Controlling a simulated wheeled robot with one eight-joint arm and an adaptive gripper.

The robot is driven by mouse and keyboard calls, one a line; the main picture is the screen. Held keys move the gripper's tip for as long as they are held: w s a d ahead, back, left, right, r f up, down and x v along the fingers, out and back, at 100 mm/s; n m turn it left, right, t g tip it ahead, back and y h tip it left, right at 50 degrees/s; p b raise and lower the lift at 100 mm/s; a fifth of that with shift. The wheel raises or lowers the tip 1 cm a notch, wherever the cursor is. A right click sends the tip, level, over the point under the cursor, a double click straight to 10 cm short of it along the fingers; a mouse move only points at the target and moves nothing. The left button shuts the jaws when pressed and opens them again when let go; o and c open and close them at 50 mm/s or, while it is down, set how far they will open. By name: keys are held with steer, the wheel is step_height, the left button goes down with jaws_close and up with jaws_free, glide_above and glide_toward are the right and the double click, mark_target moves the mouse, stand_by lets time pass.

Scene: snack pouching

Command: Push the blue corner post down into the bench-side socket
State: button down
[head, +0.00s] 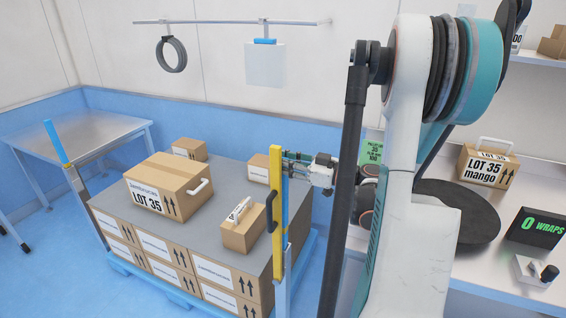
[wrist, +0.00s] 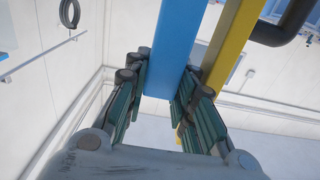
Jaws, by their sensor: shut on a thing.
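The blue corner post (head: 285,215) stands upright at the near right corner of the loaded pallet in the head view. My gripper (head: 291,158) is at its upper part, coming from the right. In the wrist view the fingers (wrist: 163,85) lie on both sides of the blue post (wrist: 174,45), shut on it. A yellow bar (head: 276,170) with a black handle stands right beside the post. A grey metal upright (head: 283,298) shows below the post. I cannot tell how deep the post sits in its socket.
Another blue-topped post (head: 56,142) stands at the pallet's left corner. Cartons (head: 167,185) lie on the grey sheet (head: 200,220) over the stacked boxes.

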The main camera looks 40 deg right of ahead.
mark_target(287, 186)
steer(key=shift+f+b, duration=3.35)
steer(key=shift+f, duration=0.5)
steer(key=c, duration=1.3)
jaws_free()
steer(key=shift+d, duration=0.1)
steer(key=v, duration=1.2)
steer(key=shift+f, duration=0.1)
steer(key=shift+w, duration=0.1)
